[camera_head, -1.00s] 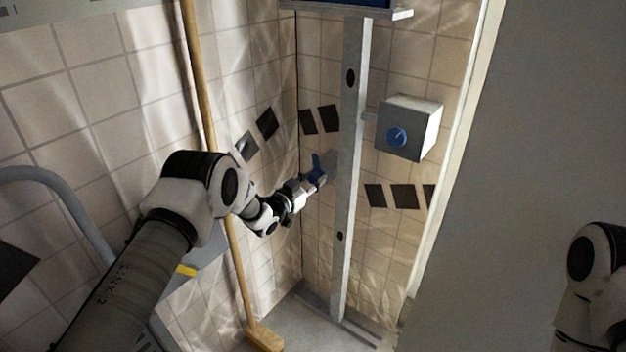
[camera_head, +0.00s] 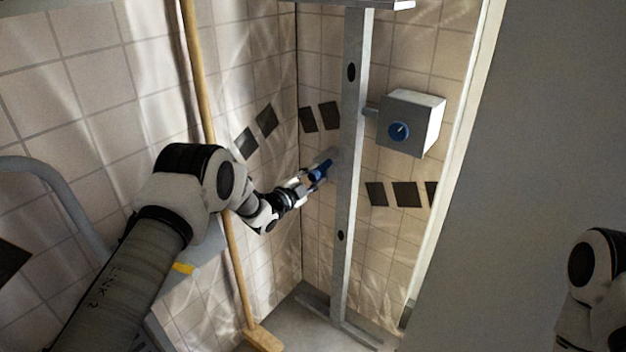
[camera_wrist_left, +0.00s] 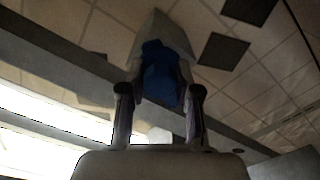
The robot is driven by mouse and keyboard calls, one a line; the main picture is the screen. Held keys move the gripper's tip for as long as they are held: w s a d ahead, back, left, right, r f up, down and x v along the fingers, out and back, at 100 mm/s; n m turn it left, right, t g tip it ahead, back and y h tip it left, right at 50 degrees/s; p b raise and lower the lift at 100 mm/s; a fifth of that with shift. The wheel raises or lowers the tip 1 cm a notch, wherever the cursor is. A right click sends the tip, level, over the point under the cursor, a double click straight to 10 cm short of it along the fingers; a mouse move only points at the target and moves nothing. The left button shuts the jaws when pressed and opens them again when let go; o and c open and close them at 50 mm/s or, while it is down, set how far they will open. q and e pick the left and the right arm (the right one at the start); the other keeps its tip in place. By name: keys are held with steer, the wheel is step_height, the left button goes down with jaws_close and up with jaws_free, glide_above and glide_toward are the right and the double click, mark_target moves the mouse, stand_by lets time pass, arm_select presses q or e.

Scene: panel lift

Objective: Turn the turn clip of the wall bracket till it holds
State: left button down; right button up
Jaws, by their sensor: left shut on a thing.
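The blue turn clip (camera_head: 321,170) is on the wall bracket (camera_head: 334,154), on the tiled wall just left of the grey upright post. In the left wrist view the clip (camera_wrist_left: 160,74) sits between the two fingers, with the grey bracket (camera_wrist_left: 163,32) behind it. My left gripper (camera_head: 312,179) is shut on the clip. In the head view the clip slants up to the right, and the fingers hide part of it. My right arm (camera_head: 597,280) shows at the lower right edge, but its gripper is out of view.
The metal post (camera_head: 352,180) stands right beside the bracket. A grey box with a blue knob (camera_head: 410,122) is on the wall to its right. A broom (camera_head: 215,170) leans behind my left arm. A large grey panel (camera_head: 510,180) fills the right side.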

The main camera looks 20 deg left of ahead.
arm_select(q)
steer(key=m+b, duration=0.1)
steer(key=m, duration=0.3)
steer(key=shift+d+m, duration=0.1)
steer(key=shift+m, duration=0.2)
steer(key=m+b, duration=0.1)
steer(key=m, duration=0.2)
steer(key=shift+m, duration=0.4)
steer(key=m+b, duration=0.2)
steer(key=m, duration=0.3)
steer(key=shift+s+f, duration=0.1)
steer(key=shift+f, duration=0.05)
steer(key=shift+f+m, duration=0.1)
steer(key=shift+m, duration=0.2)
steer(key=c, duration=1.9)
jaws_free()
steer(key=shift+s+d+f, duration=0.1)
steer(key=shift+f, duration=0.1)
steer(key=o, duration=1.1)
steer(key=shift+d+r, duration=0.1)
